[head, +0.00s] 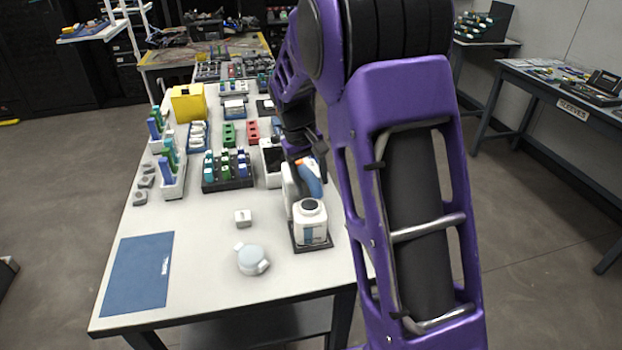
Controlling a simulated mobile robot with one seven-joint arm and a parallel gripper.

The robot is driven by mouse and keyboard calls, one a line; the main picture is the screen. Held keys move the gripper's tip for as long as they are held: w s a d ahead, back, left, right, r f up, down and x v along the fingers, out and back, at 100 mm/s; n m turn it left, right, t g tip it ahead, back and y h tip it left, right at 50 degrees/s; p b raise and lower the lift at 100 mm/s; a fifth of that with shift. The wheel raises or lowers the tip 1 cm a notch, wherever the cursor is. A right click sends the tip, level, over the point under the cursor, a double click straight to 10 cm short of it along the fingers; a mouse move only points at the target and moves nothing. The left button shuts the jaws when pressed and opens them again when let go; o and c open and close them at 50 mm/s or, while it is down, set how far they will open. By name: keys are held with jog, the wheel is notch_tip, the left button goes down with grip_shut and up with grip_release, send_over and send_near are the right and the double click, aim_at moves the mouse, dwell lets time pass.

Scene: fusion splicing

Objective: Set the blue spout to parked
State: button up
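The blue spout (310,179) sits at the top of a white dispenser-like device (289,190) near the right edge of the table. It slants, and a small orange part shows at its upper end. A white bottle (311,229) with a dark cap stands in front of the device on a black base (326,246). My gripper (298,153) is just above and behind the spout, pointing down. Its fingers are small, dark and partly hidden, so I cannot tell whether they are open or touch the spout.
A round light-blue-lidded piece (252,259), a small white block (243,217) and a blue mat (138,275) lie on the table's near part. A black rack (227,184) of vials, white racks (173,186) and a yellow box (188,103) stand farther back. The near middle has free room.

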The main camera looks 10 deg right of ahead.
jog(key=shift+r, duration=0.1)
jog(key=a+r+p, duration=0.3)
jog(key=r, duration=1.4)
jog(key=shift+s, duration=0.3)
jog(key=shift+a, duration=0.1)
jog(key=d+f, duration=0.1)
jog(key=f, duration=0.4)
jog(key=d+f, duration=0.1)
jog(key=f, duration=0.4)
jog(key=d+f+b, duration=0.1)
jog(key=f, duration=0.4)
jog(key=shift+s+f, duration=0.2)
jog(key=shift+f, duration=0.15)
